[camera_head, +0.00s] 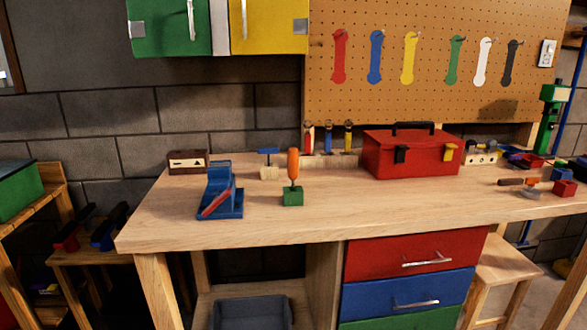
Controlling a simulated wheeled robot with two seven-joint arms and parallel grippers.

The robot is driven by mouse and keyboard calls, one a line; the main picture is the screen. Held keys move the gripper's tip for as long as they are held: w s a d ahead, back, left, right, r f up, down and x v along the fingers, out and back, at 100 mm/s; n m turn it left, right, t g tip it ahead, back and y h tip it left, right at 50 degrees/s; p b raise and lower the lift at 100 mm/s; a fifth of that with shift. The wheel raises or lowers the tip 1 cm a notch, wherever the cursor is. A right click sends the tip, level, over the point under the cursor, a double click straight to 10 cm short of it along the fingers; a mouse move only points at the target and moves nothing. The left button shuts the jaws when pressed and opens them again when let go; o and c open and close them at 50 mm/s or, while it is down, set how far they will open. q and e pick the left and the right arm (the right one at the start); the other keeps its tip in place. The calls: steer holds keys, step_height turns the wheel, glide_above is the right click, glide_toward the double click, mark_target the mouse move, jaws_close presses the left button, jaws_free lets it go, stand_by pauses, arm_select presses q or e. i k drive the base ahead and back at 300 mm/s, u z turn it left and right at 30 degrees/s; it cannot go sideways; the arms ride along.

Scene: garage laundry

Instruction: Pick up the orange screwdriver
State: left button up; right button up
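An orange-handled screwdriver (293,164) stands upright on the wooden workbench (350,215), left of the middle. Its lower end meets a small green block (292,198); whether the tip is set into the block is too small to tell. Neither of my grippers shows in the head view, and nothing hides the orange handle.
A blue tool with a red bar (218,198) is left of the screwdriver. Behind are a blue-topped tool (268,158) and a rack with several handles (329,160). A red toolbox (411,154) stands right. The bench front is clear.

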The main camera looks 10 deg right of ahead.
mark_target(292, 157)
steer(key=k, duration=0.4)
steer(key=u, duration=0.5)
steer(key=i, duration=1.25)
steer(key=z, duration=0.05)
